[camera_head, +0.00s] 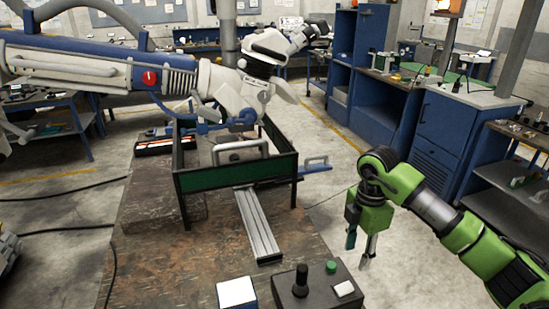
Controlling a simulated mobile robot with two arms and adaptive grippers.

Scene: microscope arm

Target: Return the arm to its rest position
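The large white and blue microscope arm (85,66) reaches in from the left, with a red knob (150,78) on its side. Its jointed white head (240,88) hangs over a dark, green-panelled frame (235,176) on the worktable. A pale bar handle (240,146) shows by the frame, and a blue and white handle (315,163) sticks out to its right. My green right gripper (358,257) hangs downward right of the table, apart from the microscope arm. Its fingers are apart, with nothing seen between them. My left gripper is not in view.
The worn worktable (180,265) carries a metal rail (257,226), a white block (237,292) and a dark control box (318,288) with a black stick and green button. Blue cabinets (445,125) stand at right. Cables lie on the floor at left. Open floor lies behind the frame.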

